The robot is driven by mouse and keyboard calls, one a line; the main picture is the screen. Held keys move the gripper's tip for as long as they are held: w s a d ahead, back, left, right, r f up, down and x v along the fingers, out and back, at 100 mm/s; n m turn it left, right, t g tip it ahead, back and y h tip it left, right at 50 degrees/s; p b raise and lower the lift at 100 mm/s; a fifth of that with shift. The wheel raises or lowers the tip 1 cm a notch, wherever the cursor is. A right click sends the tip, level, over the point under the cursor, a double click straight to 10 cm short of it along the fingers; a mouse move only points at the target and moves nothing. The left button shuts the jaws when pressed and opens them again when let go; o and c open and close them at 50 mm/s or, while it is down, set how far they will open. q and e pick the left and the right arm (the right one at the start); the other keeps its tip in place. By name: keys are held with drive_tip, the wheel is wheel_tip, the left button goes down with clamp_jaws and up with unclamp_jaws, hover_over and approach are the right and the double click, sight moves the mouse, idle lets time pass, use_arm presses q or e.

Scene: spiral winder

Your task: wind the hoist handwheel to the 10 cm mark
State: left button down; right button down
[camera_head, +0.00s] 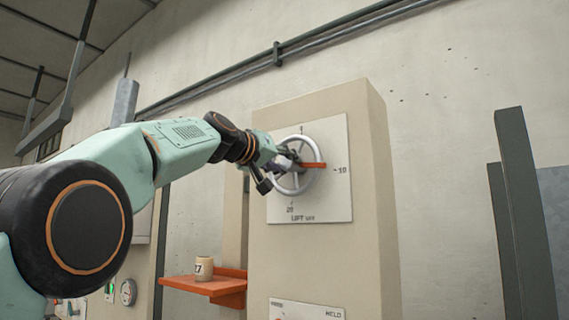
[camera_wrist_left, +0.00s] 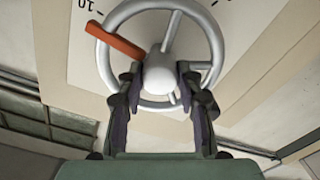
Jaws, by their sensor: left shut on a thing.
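The round grey handwheel (camera_head: 318,178) sits on a pale dial plate (camera_head: 336,204) on a beige cabinet. An orange pointer (camera_head: 313,165) runs from its hub side past the rim, pointing right, close to level with the 10 mark (camera_head: 341,170). In the left wrist view the orange pointer (camera_wrist_left: 115,42) also lies near the printed 10 (camera_wrist_left: 87,5). My left gripper (camera_head: 278,166) is at the wheel's middle. In the left wrist view my left gripper's fingers (camera_wrist_left: 162,84) straddle the hub (camera_wrist_left: 160,72), shut on the wheel. My right gripper is out of view.
An orange shelf (camera_head: 205,285) with a mug (camera_head: 204,267) stands left of the cabinet (camera_head: 275,245). Dark green posts (camera_head: 520,210) stand at the right. Pipes (camera_head: 330,40) run along the wall above.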

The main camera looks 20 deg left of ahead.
use_arm(q)
drive_tip(key=shift+s+a+r, duration=0.15)
drive_tip(key=shift+r, duration=0.4)
drive_tip(key=c, duration=1.2)
unclamp_jaws()
drive_tip(key=o, duration=0.3)
drive_tip(key=shift+w+f, duration=0.2)
drive_tip(key=shift+f, duration=0.1)
drive_tip(key=shift+s, duration=0.15)
drive_tip(key=v, duration=0.7)
drive_tip(key=shift+s, duration=0.2)
drive_tip(key=shift+w, duration=0.1)
